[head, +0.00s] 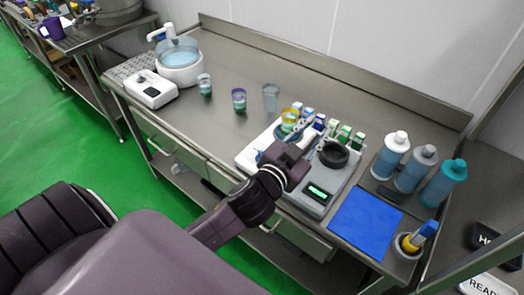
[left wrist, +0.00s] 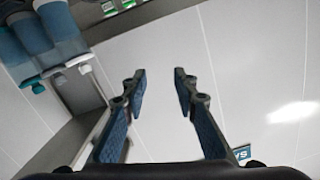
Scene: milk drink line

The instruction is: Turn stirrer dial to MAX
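The white stirrer unit (head: 313,200) stands on the steel bench with a lit green display (head: 318,192) at its front and a black ring (head: 333,154) on top. I cannot make out its dial or the dial's setting; my arm covers part of the unit. My left gripper (head: 307,138) is over the unit, left of the black ring. In the left wrist view the left gripper (left wrist: 160,80) has its two fingers apart with nothing between them. My right gripper is in neither view.
Several small colored bottles (head: 344,134) and a yellow-rimmed cup (head: 289,119) stand close behind the gripper. Bare bench (head: 225,140) lies left of the unit.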

